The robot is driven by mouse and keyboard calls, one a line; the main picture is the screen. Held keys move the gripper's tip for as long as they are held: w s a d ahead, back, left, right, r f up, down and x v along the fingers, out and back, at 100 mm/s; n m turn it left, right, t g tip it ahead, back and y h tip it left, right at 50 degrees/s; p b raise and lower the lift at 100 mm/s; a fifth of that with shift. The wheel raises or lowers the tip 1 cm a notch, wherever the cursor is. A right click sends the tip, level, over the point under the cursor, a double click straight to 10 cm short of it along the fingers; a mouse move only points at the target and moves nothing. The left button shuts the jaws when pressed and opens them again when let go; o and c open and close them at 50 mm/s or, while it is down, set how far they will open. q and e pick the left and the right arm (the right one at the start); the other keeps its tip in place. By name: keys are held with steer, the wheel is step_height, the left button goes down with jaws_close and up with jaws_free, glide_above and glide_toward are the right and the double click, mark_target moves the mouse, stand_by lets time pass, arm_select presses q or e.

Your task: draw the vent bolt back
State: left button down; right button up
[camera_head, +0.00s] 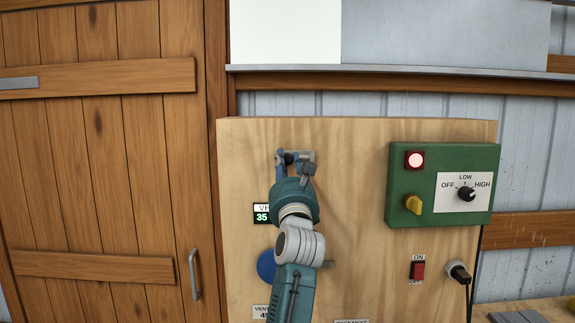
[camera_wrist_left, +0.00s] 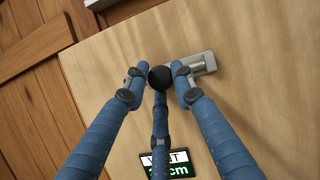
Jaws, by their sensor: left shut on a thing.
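The vent bolt is a short metal bolt (camera_wrist_left: 203,63) with a dark round knob (camera_wrist_left: 160,77), mounted high on the plywood board. In the head view the bolt (camera_head: 308,156) shows just right of my fingers. My left gripper (camera_head: 289,160) is at the bolt, its fingers closed around the knob; in the left wrist view the blue fingers (camera_wrist_left: 157,80) flank the knob on both sides. A small display (camera_wrist_left: 165,163) reading in cm sits below the bolt, partly hidden by my gripper. My right gripper is not in view.
A green control box (camera_head: 440,205) with a lit red lamp, yellow knob and black dial is at the board's right. A red switch (camera_head: 417,270) sits below it. A blue disc (camera_head: 266,266) is partly behind my left arm. A wooden door (camera_head: 100,180) stands left.

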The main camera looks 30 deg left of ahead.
arm_select(q)
steer(key=c, duration=1.5)
jaws_free()
steer(key=shift+a+f, duration=0.3)
steer(key=shift+f, duration=0.05)
steer(key=shift+o, duration=0.2)
steer(key=shift+s+d, duration=0.1)
steer(key=shift+d, duration=0.05)
steer(key=v, duration=1.1)
steer(key=shift+s+f, duration=0.15)
steer(key=shift+s, duration=0.2)
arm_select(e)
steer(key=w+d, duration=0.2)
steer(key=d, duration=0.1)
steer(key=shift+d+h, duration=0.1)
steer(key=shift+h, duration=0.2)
